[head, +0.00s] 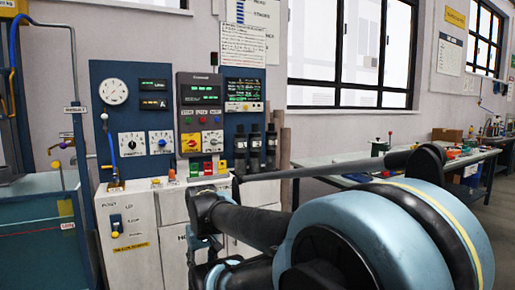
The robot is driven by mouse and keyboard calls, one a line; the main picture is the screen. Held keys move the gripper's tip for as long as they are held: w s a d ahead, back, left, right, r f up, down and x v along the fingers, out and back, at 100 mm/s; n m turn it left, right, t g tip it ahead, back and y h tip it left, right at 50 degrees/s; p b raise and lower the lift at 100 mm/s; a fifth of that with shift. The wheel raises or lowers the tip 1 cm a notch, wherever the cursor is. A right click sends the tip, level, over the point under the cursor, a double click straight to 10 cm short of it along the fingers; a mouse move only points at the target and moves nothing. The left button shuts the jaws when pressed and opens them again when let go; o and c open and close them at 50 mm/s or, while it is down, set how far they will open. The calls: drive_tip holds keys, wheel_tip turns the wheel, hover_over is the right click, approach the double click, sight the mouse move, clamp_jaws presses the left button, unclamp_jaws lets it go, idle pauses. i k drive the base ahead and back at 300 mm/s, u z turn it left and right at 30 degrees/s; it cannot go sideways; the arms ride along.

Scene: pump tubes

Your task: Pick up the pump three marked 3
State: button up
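Three dark upright pump tubes stand side by side on the white cabinet's top, against the blue panel's right edge: a left tube (240,152), a middle tube (255,150) and a right tube (271,147). Each has a pale band. The markings are too small to read, so I cannot tell which is pump three. My arm fills the lower right foreground and reaches left in front of the cabinet, below the tubes. I cannot make out my gripper's fingers; no part of my arm that shows touches the tubes.
The white cabinet (134,222) carries a blue panel with a round gauge (114,91) and a grey control unit (200,100). A teal tank (40,225) stands at left. A workbench (335,160) with tools runs along the right. Grey floor shows at far right.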

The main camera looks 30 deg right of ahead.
sight(271, 135)
drive_tip(key=k, duration=0.65)
drive_tip(key=z, duration=0.55)
drive_tip(key=i, duration=1.6)
drive_tip(key=u, duration=0.4)
